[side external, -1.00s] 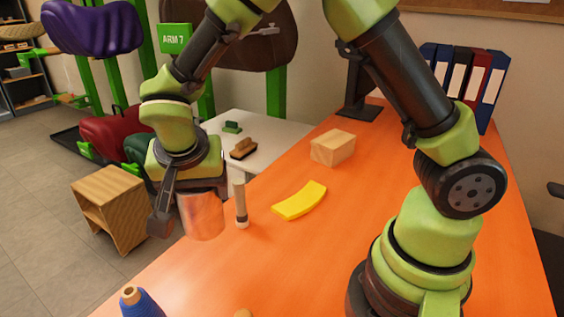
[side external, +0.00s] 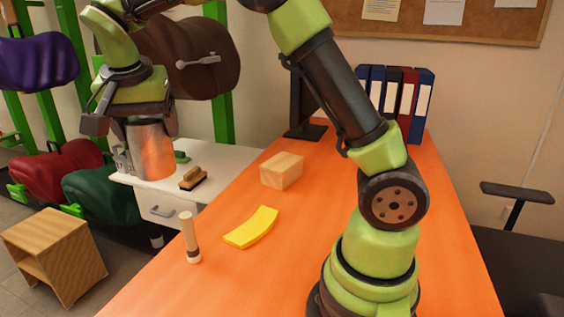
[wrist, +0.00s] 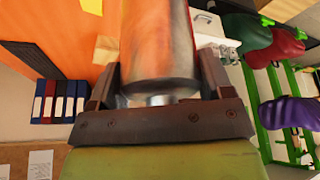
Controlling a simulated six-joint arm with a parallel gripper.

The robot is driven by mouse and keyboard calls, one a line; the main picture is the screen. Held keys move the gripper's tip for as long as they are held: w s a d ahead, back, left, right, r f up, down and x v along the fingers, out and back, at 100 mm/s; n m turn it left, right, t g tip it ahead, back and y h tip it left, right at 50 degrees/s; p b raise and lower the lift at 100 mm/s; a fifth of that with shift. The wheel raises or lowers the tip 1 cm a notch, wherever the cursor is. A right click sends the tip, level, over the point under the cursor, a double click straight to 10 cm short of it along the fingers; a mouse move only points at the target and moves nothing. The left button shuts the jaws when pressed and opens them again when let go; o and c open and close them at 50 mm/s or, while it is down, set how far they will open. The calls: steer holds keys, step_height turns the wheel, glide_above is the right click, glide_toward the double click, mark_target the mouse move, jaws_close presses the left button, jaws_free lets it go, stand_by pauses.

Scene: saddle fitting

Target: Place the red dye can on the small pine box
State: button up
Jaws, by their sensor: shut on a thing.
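My gripper (side external: 138,122) is shut on a shiny metal can (side external: 152,150), which looks silver with orange-red tones; I take it as the red dye can. It hangs roughly upright below the jaws, in the air left of the orange table in the side view. In the wrist view the can (wrist: 158,40) sits between the two fingers (wrist: 160,82). The small pine box (side external: 281,171) stands on the orange table, to the right of the can in the side view, with its top bare. The box partly shows in the wrist view (wrist: 105,48), left of the can.
A yellow curved piece (side external: 251,228) and a pale tube with dark bands (side external: 190,238) are on the orange table (side external: 300,245). A brush (side external: 193,179) lies on the white side table (side external: 222,166). A monitor stand (side external: 306,131) and folders (side external: 395,100) stand behind the box.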

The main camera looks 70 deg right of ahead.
steer(key=d+m+g, duration=0.1)
steer(key=d+m, duration=0.2)
steer(key=d, duration=1.6)
steer(key=s+d+m+g, duration=0.1)
steer(key=s+d, duration=0.5)
steer(key=d, duration=0.3)
steer(key=s+d+m, duration=0.2)
steer(key=s+d, duration=0.3)
steer(key=d, duration=0.3)
steer(key=shift+h, duration=0.4)
steer(key=f, duration=1.5)
steer(key=shift+s+d+f, duration=0.1)
steer(key=shift+d+f, duration=0.05)
steer(key=shift+d, duration=0.1)
